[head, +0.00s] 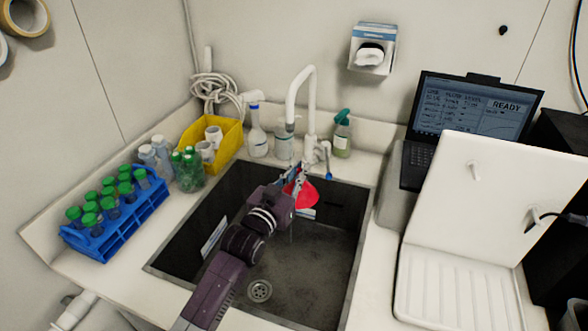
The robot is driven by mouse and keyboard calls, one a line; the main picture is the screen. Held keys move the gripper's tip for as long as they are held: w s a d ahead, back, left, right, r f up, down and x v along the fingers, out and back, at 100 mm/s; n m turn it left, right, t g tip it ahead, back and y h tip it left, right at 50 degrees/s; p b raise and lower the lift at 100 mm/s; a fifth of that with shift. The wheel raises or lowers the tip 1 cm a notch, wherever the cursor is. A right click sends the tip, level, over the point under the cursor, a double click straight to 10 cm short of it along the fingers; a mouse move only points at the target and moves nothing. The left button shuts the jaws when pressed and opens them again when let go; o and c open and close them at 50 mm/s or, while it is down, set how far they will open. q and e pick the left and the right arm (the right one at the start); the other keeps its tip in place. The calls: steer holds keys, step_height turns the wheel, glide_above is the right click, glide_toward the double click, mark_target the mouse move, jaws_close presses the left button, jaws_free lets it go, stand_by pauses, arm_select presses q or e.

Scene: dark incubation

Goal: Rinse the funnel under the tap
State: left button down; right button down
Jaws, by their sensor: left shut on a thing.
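The red funnel (307,194) is at the back of the dark sink (335,265), just below the white tap (308,75). My left gripper (298,179) reaches over the sink and is shut on the funnel; its fingers are small and partly hidden behind my wrist. The tap's curved spout ends above and slightly left of the funnel. I cannot tell whether water is running. My right gripper is not in view.
A blue rack (118,222) of green-capped tubes stands left of the sink. A yellow bin (228,143), spray bottles and a green bottle (342,138) line the back. A laptop (470,115) and a white open-lidded device (465,285) stand at right.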

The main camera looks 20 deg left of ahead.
arm_select(q)
steer(key=shift+r, duration=0.1)
stand_by(0.3)
steer(key=shift+s+d+r+p, duration=0.1)
steer(key=shift+s+r+p, duration=0.15)
steer(key=shift+p, duration=0.2)
steer(key=s+r+p, duration=0.1)
steer(key=s+d+r+p, duration=0.1)
steer(key=p, duration=0.1)
steer(key=shift+s+r, duration=0.15)
steer(key=shift+s, duration=0.05)
steer(key=shift+s+d+r+p, duration=0.3)
steer(key=shift+s+p, duration=0.15)
steer(key=shift+p, duration=0.15)
steer(key=shift+s+d+r+p, duration=0.25)
steer(key=shift+s+p, duration=0.15)
steer(key=shift+p, duration=0.15)
steer(key=shift+a, duration=0.1)
